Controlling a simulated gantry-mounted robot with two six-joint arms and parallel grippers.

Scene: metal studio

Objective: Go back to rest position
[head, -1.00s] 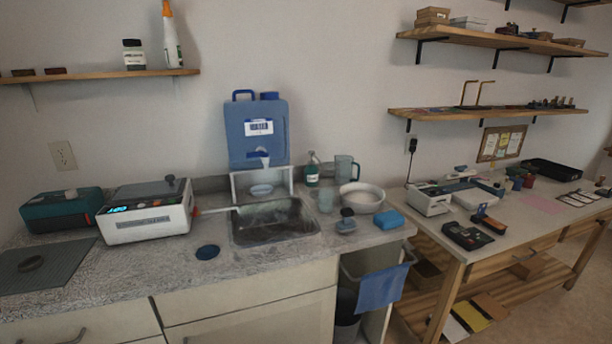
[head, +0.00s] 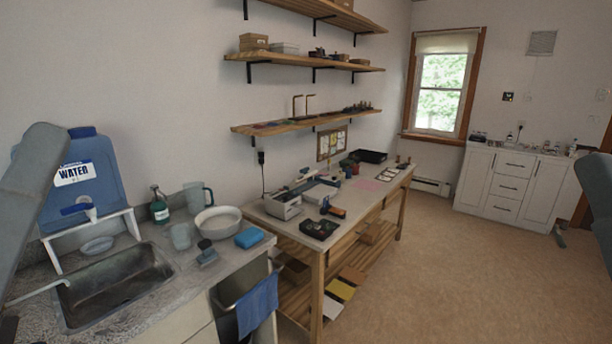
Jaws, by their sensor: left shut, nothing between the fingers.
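My left arm comes in at the left edge, slanting in front of the wall and the blue water container. A small dark part of my left gripper (head: 8,328) shows in the bottom left corner, below the sink; it is shut and holds nothing. Most of it is cut off by the frame. Part of my right arm shows at the right edge, over the floor side of the room.
A blue water container (head: 80,185) stands on a rack behind the sink (head: 115,285). A bowl (head: 218,220) and blue sponge (head: 250,237) sit on the counter. A wooden workbench (head: 317,270) lies beyond. Open floor (head: 440,270) reaches a white cabinet (head: 511,185).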

